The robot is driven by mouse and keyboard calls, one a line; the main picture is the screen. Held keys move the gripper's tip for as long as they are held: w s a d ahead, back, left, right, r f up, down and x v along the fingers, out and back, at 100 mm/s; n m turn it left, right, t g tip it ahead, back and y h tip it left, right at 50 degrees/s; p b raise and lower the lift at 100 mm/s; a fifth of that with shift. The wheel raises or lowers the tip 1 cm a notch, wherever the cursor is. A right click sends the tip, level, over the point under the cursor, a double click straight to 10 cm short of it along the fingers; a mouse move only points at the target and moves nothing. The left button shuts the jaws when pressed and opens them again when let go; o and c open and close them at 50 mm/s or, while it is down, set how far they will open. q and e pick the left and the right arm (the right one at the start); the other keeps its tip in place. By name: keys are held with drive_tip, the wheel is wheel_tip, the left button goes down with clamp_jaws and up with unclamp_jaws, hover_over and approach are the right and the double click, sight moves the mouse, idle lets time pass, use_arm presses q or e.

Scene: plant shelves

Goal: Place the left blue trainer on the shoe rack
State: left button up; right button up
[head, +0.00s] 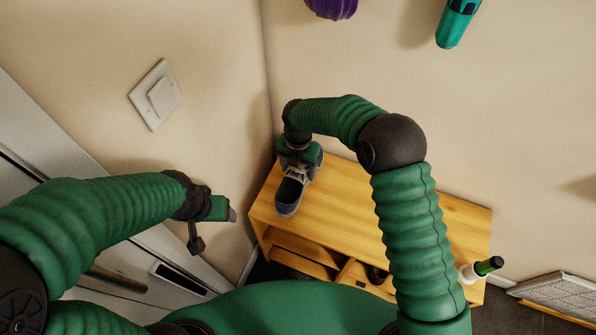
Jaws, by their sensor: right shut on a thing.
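A blue trainer (290,193) with a pale sole is at the left end of the top of the wooden shoe rack (345,207). Its toe points toward the front edge. My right gripper (299,160) is shut on the trainer's heel end from above and partly hides it. I cannot tell whether the sole rests fully on the rack top. My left gripper (215,228) is open and empty, to the left of the rack and in front of the wall.
The rack has open compartments below, with a dark item (377,275) in one. A door with a handle (117,279) is at left. A grey panel (562,293) lies at lower right. The rack top's middle is clear.

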drive_tip(key=shift+w+d+f, duration=0.1)
drive_tip(key=shift+w, duration=0.65)
wheel_tip(320, 180, down, 4)
drive_tip(key=shift+s+d+r, duration=0.15)
drive_tip(key=shift+r, duration=0.1)
drive_tip(key=o, duration=2)
drive_tip(key=shift+c, duration=0.2)
drive_tip(key=shift+r, duration=0.15)
